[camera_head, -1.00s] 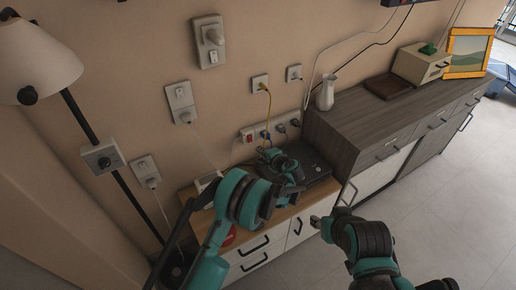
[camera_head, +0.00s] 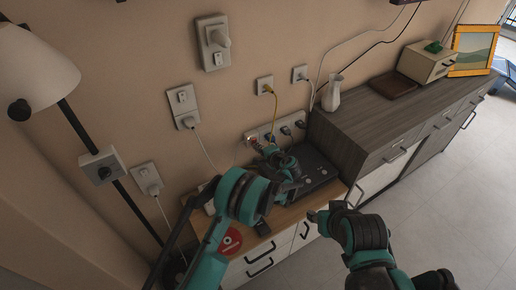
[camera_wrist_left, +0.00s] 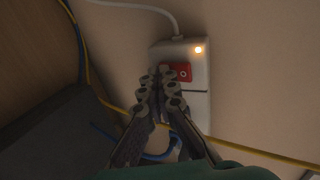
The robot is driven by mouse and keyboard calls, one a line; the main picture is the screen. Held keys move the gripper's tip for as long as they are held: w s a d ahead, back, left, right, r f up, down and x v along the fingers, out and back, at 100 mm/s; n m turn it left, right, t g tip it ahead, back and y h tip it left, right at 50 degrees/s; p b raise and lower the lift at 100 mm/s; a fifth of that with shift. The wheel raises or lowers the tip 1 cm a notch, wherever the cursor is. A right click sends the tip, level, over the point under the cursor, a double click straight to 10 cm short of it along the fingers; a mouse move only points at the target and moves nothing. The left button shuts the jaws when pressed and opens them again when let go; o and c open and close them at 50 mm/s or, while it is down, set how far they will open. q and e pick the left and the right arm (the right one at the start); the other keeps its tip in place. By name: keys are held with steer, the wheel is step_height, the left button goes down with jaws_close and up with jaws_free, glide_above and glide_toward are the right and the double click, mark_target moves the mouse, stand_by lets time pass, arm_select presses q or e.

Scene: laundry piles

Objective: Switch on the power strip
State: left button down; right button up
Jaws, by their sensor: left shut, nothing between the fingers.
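The white power strip (camera_head: 263,131) is on the wall above the low cabinet, with several plugs in it. In the left wrist view one end of the strip (camera_wrist_left: 197,66) shows a red rocker switch (camera_wrist_left: 183,72) and a glowing orange light (camera_wrist_left: 198,49). My left gripper (camera_head: 261,147) is shut and empty, its tips at the switch end of the strip. In the left wrist view its fingertips (camera_wrist_left: 160,80) overlap the switch's left edge; I cannot tell whether they touch it. My right gripper (camera_head: 318,215) hangs in front of the low cabinet, away from the strip; its jaw state is unclear.
A flat black device (camera_head: 318,171) lies on the low cabinet below the strip. A yellow cable (camera_head: 275,108) runs down to the strip. A taller grey cabinet (camera_head: 365,118) with a white jug (camera_head: 331,96) stands to the right. A lamp (camera_head: 32,62) stands at the left.

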arm_select(q)
steer(key=shift+r, duration=0.15)
steer(key=shift+r+p, duration=0.3)
steer(key=shift+r, duration=0.4)
arm_select(e)
steer(key=shift+r, duration=0.3)
arm_select(q)
steer(key=shift+s, duration=0.1)
